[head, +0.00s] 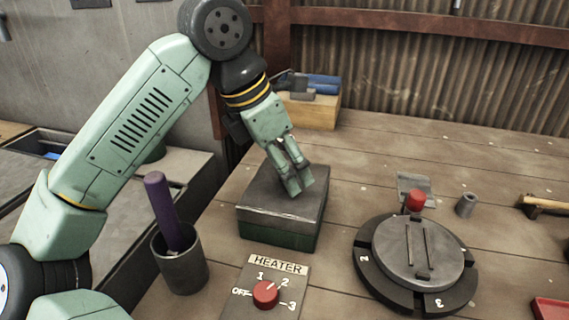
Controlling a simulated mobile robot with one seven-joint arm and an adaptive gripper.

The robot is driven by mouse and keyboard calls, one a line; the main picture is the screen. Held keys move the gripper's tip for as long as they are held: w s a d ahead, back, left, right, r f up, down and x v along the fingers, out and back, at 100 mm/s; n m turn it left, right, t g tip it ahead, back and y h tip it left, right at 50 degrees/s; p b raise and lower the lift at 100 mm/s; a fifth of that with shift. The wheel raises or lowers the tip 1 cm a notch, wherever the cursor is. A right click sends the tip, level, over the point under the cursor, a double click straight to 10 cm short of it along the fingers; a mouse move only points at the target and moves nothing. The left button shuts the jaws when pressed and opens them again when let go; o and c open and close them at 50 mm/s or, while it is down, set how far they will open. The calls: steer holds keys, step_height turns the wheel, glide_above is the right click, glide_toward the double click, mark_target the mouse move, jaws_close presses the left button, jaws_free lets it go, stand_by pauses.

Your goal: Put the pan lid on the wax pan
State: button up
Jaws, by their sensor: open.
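A square box with dark green sides (275,234) stands in the middle of the bench, behind the heater panel; it appears to be the wax pan. A flat dark grey slab (268,204) covers its top, seemingly the pan lid lying level on it. I cannot tell whether the slab is fully seated. My gripper (300,188) points down over the right part of the slab, its fingertips at or just above the surface. The fingers look close together from this side, with nothing visible between them. They hide part of the slab's right side.
The heater panel (274,283) has a red knob (265,294). A grey cup (181,264) holding a purple rod (163,210) stands left. A numbered round turntable (366,276) with a red-topped post (416,199) is right. A wooden box (314,112) stands behind; bench planks between are clear.

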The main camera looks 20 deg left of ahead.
steer(key=v, duration=1.2)
